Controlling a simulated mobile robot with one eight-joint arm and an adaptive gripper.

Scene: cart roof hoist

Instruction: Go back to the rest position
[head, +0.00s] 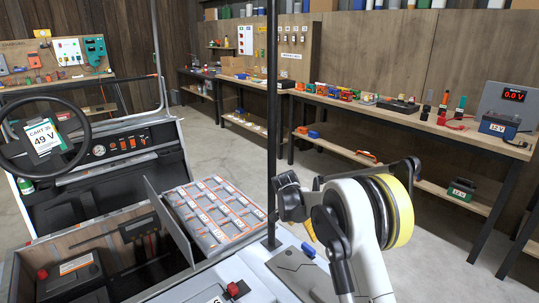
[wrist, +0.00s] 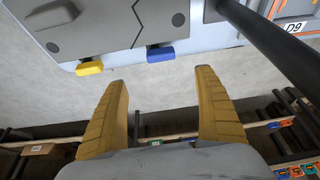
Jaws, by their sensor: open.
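My gripper (wrist: 161,77) shows in the wrist view as two tan, ribbed fingers. They are spread apart with nothing between them. Beyond the fingertips is the edge of a light grey panel (wrist: 110,25) on the cart, with a yellow tab (wrist: 89,68) and a blue tab (wrist: 160,53). The fingers appear apart from both tabs. In the head view my white arm with a yellow ring rises at the right of the cart panel (head: 292,272). My fingers cannot be made out clearly there.
A black roof post (head: 272,120) stands close left of my arm. The cart has a steering wheel (head: 45,138), a battery tray with labelled cells (head: 215,215) and an open compartment (head: 140,240). A long workbench (head: 400,118) runs behind on the right. Bare floor lies between.

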